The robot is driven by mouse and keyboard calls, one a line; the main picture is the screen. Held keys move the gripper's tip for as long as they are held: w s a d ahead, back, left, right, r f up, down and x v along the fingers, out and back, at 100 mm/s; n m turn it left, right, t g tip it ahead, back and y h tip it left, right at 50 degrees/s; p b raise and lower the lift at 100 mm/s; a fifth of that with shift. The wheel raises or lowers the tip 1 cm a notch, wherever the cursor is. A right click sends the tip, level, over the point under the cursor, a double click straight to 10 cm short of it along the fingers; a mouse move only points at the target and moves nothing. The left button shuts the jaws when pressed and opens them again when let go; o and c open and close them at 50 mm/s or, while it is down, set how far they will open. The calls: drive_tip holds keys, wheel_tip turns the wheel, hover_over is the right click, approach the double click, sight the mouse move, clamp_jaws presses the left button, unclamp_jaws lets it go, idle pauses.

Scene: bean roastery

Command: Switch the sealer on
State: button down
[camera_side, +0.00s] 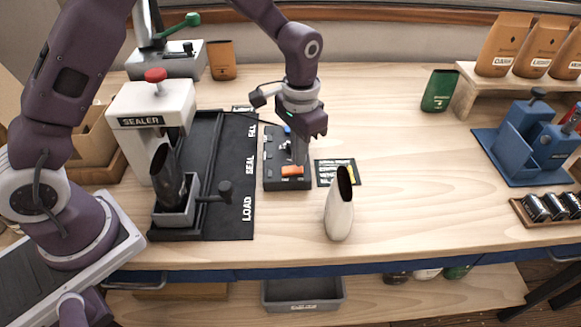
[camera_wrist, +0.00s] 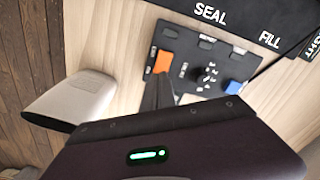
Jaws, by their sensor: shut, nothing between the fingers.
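The white sealer (camera_side: 150,121), with a red knob on top and its name on the front, stands at the left. A dark control panel (camera_side: 270,170) lies right of the black mat. It carries an orange rocker switch (camera_side: 292,170), a blue button (camera_side: 287,130) and a dark knob. In the wrist view the orange switch (camera_wrist: 163,61), the blue button (camera_wrist: 232,87) and the knob (camera_wrist: 207,74) show. My gripper (camera_side: 299,160) is shut and empty, pointing down at the panel. In the wrist view its fingertips (camera_wrist: 160,78) are right beside the orange switch; I cannot tell whether they touch.
A dark pouch (camera_side: 168,178) stands in the grey holder (camera_side: 175,210) before the sealer. An open white pouch (camera_side: 339,212) stands right of the panel, near the front edge. A small dark card (camera_side: 325,178) lies beside the panel. The table's middle right is clear.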

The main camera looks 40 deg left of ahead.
drive_tip(key=shift+f, duration=0.95)
idle(0.3)
drive_tip(key=shift+r, duration=3.55)
drive_tip(key=shift+r, duration=0.1)
wheel_tip(320, 180, up, 6)
drive_tip(key=t, duration=0.1)
hover_over(284, 173)
drive_tip(key=s+a+r+n+t, duration=0.2)
drive_tip(key=s+a+r+t, duration=0.15)
drive_tip(key=s+r, duration=0.8)
drive_tip(key=s+a+f+n+t, duration=0.1)
drive_tip(key=s+f, duration=0.1)
drive_tip(key=s, duration=0.9)
drive_tip(key=shift+s+a+f, duration=0.2)
drive_tip(key=shift+s+a, duration=0.05)
drive_tip(key=shift+a, duration=0.1)
